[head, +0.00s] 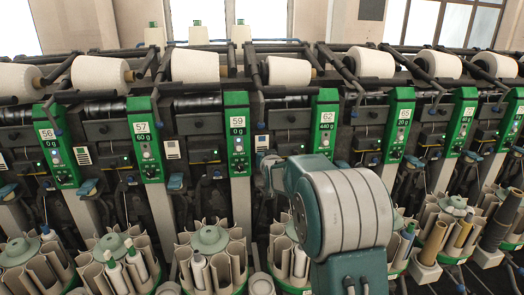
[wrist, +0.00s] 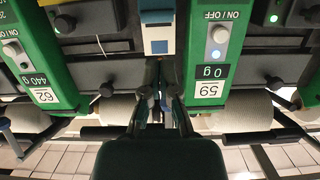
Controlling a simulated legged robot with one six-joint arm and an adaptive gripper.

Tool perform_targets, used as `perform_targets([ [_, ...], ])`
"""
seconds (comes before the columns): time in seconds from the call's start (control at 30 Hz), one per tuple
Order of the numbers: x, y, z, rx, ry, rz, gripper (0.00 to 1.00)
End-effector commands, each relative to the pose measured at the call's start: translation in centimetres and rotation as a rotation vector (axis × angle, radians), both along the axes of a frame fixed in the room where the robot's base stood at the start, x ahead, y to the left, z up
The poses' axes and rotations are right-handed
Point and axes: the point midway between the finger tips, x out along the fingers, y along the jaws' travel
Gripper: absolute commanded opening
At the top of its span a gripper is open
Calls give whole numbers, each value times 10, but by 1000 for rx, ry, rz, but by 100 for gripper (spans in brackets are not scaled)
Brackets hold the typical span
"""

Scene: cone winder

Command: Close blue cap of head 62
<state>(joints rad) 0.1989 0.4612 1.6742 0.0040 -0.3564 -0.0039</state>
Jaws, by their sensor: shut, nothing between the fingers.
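The green panel of head 62 (head: 325,123) stands at the centre right in the head view, reading 440 g. In the wrist view, which is upside down, this panel (wrist: 38,70) is on the left. A blue cap (wrist: 157,17) shows at the top centre of the wrist view, between panels 62 and 59, beside a white box with a blue part. I cannot tell its position clearly. My gripper (wrist: 162,78) is shut and empty, pointing at the gap between the panels, apart from the cap. In the head view my arm hides the area below panel 62.
Panel 59 (head: 237,134) stands left of head 62; panel 65 (head: 399,126) stands right. White yarn cones (head: 288,71) sit along the top on dark bars. Round creels (head: 209,240) with tubes stand below. Blue caps (head: 175,182) show at neighbouring heads.

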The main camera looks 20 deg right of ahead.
Motion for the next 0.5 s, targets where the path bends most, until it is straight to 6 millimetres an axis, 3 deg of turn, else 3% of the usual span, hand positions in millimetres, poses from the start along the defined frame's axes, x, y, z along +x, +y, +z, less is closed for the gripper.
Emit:
perform_targets([
  [0.5, 69, -14, -17, 2, 3, 0, 0],
])
